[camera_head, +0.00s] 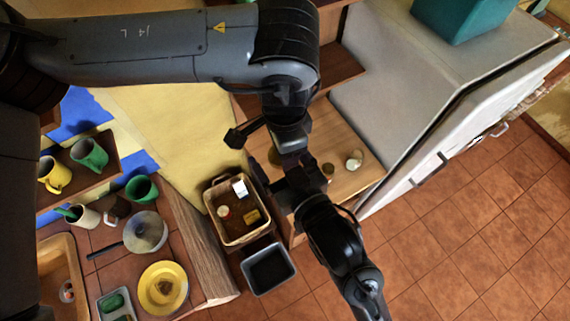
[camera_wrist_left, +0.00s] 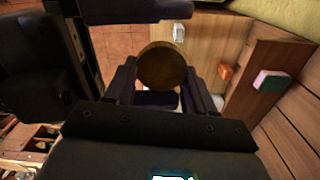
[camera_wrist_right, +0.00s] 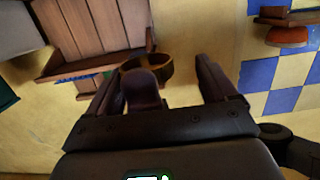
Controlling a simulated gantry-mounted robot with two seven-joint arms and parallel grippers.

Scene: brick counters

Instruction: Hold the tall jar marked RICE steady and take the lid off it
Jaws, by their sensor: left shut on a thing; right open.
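The jar's round brown lid (camera_wrist_left: 162,65) sits between my left gripper's fingers (camera_wrist_left: 163,92) in the left wrist view. My left gripper is shut on the jar; the jar's body is mostly hidden and I cannot read its mark. In the head view the lid (camera_head: 275,156) shows partly, beside the dark hands. My right gripper (camera_head: 284,176) is open, close to the jar. In the right wrist view a brown rounded band (camera_wrist_right: 163,67), likely the lid's side, is ahead between the open fingers (camera_wrist_right: 160,88). A dark finger-like part covers some of it.
A wooden counter (camera_head: 345,183) bears a small brown jar (camera_head: 328,169) and a whitish jar (camera_head: 354,159). A cream bin (camera_head: 236,240) and a grey bin (camera_head: 268,270) are to the left. A white fridge-like cabinet (camera_head: 400,75) stands at the right.

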